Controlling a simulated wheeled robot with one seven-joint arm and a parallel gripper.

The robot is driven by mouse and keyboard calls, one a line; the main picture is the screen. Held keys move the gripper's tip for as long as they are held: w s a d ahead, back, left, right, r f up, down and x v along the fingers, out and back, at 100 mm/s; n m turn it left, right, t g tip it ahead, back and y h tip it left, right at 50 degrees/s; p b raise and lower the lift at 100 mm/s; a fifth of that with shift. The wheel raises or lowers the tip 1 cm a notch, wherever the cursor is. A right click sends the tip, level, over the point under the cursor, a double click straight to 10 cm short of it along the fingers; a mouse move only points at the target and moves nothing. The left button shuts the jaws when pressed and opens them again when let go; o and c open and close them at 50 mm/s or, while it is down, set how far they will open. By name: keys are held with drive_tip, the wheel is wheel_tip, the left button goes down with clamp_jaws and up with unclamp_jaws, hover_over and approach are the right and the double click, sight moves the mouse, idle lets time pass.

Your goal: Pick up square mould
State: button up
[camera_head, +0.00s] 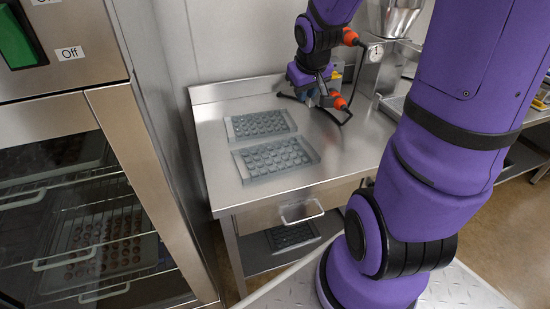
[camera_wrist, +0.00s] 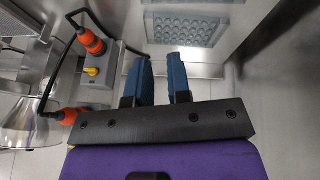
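Two pale translucent moulds with rows of cavities lie flat on the steel table, a rear mould (camera_head: 260,124) and a front mould (camera_head: 275,158). I cannot tell from the cavities which is the square one. Part of a mould (camera_wrist: 187,28) shows at the top of the wrist view, beyond my fingertips and a little to the right. My gripper (camera_head: 318,97) is above the table, to the right of both moulds and apart from them. Its two blue fingers (camera_wrist: 163,62) stand apart with nothing between them.
The steel table (camera_head: 215,165) has clear room around the moulds. A machine with a dial (camera_head: 375,52) and a metal hopper (camera_head: 398,16) stands behind on the right. Another mould (camera_head: 292,235) lies on the lower shelf. A glass-doored cabinet (camera_head: 150,180) stands close on the left.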

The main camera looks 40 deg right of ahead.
drive_tip(key=w+d+f, duration=0.2)
drive_tip(key=d+f, duration=0.2)
drive_tip(key=f, duration=0.2)
drive_tip(key=m+y, duration=0.1)
approach(310, 146)
drive_tip(key=shift+x, duration=4.7)
drive_tip(key=shift+d, duration=0.15)
clamp_jaws()
